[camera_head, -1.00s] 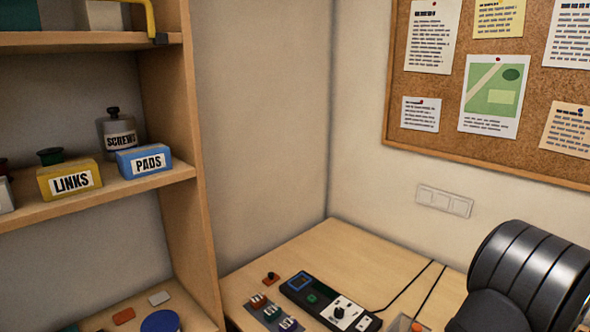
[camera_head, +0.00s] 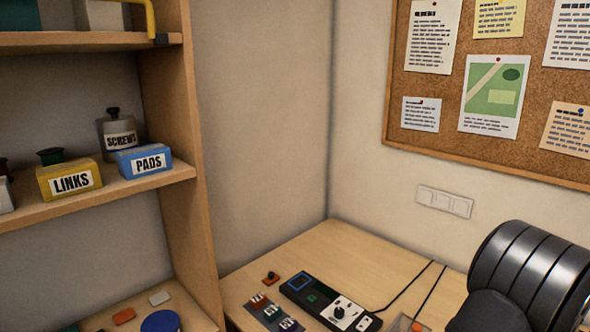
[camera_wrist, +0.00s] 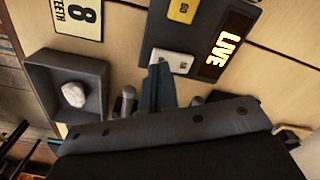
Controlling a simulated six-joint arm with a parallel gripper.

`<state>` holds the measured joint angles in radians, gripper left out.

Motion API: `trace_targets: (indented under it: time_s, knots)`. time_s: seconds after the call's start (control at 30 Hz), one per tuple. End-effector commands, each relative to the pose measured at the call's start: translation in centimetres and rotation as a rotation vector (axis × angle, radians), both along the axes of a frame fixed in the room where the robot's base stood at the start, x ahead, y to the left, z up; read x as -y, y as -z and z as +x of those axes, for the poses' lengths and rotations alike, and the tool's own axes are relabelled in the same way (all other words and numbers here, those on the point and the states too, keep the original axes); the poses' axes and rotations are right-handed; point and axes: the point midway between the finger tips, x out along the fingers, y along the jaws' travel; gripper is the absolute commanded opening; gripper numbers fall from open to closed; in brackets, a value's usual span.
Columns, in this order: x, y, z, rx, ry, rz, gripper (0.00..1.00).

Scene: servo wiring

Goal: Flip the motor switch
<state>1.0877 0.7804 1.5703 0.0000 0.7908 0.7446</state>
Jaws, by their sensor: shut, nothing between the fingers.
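In the wrist view my gripper (camera_wrist: 158,72) is shut and empty, its fingertips at the near edge of a white switch-like piece (camera_wrist: 175,60) on a dark panel (camera_wrist: 237,15). I cannot tell whether they touch it or which way it is tipped. Which part is the motor switch is not clear. The head view shows a black control box (camera_head: 299,285) with a knob, and a small panel (camera_head: 270,312) with switches on the table. My gripper is out of that view.
A grey tray (camera_wrist: 93,66) with a white lump (camera_wrist: 74,94) lies left of my gripper, near a yellow card (camera_wrist: 78,17) reading 8 TEETH. In the head view, black cables (camera_head: 408,286) run across the table, and a shelf unit (camera_head: 190,190) stands at left.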

Motion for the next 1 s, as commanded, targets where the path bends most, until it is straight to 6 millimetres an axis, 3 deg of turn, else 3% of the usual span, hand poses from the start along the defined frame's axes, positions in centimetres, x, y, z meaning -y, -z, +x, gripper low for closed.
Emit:
trace_targets:
  time_s: [1.0]
  knots:
    - [0.0,1.5,0.0,-0.001,0.0,0.001,0.0]
